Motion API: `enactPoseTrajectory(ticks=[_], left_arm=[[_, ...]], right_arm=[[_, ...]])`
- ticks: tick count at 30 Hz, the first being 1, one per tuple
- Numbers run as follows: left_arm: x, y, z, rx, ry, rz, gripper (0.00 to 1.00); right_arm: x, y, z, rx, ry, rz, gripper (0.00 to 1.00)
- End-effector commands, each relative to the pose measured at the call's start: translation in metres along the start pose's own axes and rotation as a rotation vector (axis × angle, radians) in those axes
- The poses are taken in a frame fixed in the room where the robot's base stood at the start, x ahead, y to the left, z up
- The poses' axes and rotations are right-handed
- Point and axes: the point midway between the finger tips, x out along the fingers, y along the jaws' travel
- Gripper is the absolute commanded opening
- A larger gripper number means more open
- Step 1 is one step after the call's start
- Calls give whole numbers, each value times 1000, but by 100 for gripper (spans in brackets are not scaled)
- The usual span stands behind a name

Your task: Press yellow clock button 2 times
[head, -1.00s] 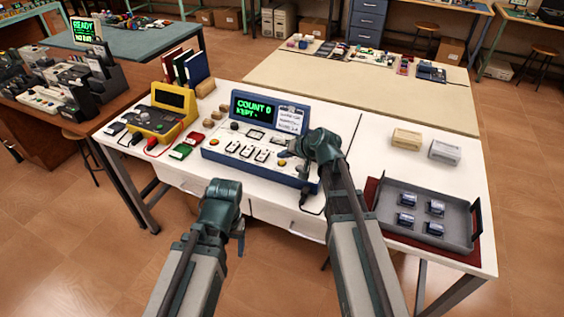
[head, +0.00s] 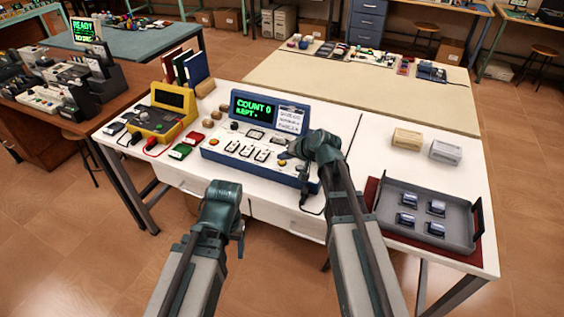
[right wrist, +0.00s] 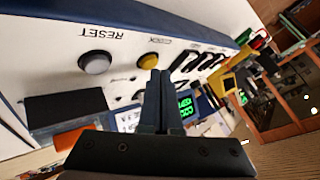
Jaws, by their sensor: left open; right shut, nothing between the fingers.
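The blue console (head: 252,174) stands on the white table, its screen (head: 255,110) reading COUNT 0 in green. In the right wrist view the yellow clock button (right wrist: 148,61) sits beside a grey RESET button (right wrist: 95,63) on the console's white panel. My right gripper (right wrist: 156,76) is shut and empty, its tips just short of the yellow button in the picture; contact cannot be told. In the head view my right gripper (head: 287,154) is over the console's right side. My left gripper (head: 240,243) is open in front of the table, its fingers mostly hidden by its wrist.
A yellow meter (head: 172,122) and several books (head: 190,67) stand left of the console. A grey tray (head: 457,236) with several small parts lies at the right. Two boxes (head: 407,139) stand behind it. White tabletop is bare between console and boxes.

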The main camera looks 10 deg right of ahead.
Motion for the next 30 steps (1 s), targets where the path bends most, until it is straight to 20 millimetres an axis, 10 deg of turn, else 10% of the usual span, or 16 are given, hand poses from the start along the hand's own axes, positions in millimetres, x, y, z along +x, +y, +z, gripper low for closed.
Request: enactPoseTrajectory(ticks=[30], left_arm=[[9,1,0,0,0,0,72]], right_arm=[[6,5,5,0,-1,0,0]])
